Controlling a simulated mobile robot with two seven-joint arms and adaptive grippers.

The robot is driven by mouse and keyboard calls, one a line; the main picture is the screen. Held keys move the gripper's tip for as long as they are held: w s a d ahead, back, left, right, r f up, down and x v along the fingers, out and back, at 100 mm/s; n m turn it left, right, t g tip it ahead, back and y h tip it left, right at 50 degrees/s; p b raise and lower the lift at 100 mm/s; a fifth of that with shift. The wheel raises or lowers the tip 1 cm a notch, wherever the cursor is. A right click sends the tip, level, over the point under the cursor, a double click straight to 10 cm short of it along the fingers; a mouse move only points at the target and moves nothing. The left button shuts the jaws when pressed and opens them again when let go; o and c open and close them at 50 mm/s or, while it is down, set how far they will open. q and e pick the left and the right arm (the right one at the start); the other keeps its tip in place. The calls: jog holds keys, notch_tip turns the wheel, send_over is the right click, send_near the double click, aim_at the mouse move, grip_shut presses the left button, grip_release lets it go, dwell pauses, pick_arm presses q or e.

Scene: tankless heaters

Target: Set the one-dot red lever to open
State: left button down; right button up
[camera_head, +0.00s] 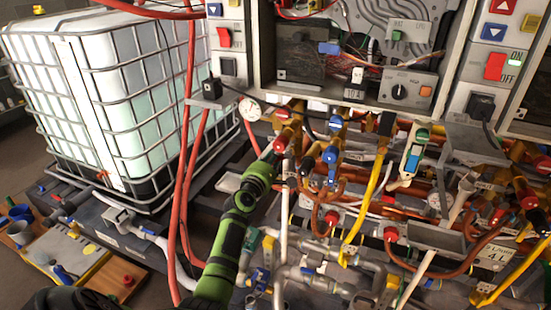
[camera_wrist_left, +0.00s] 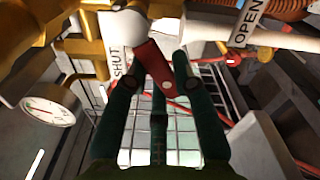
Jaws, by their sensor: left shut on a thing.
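My right gripper is not in view.
A round gauge (camera_wrist_left: 48,105) is left of the fingers. Brass valves, a blue lever (camera_head: 330,154) and yellow pipes (camera_head: 366,205) crowd the right. Red hoses (camera_head: 190,140) hang left of my arm. A caged white tank (camera_head: 110,100) stands behind.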

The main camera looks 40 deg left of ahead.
pick_arm(q)
jog(key=n, duration=0.1)
jog(key=d+f+n, duration=0.1)
jog(key=n, duration=0.2)
jog(key=shift+w+d+f+n, duration=0.15)
jog(key=shift+w+f+n, duration=0.05)
jog(key=shift+f+n, duration=0.1)
jog(key=shift+w+d+f+n+p, duration=0.15)
jog(key=shift+d+n+p, duration=0.2)
jog(key=shift+n, duration=0.7)
jog(key=shift+w+d+f+n+p, duration=0.15)
jog(key=shift+d+n, duration=0.25)
jog(key=shift+n, duration=0.6)
jog(key=shift+d+f+n+p, duration=0.15)
jog(key=shift+d+n+p, duration=0.25)
jog(key=shift+n, duration=0.65)
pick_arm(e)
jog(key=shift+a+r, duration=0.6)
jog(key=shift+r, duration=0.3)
pick_arm(q)
jog(key=c, duration=1)
grip_release()
jog(key=shift+f, duration=0.1)
jog(key=shift+s, duration=0.1)
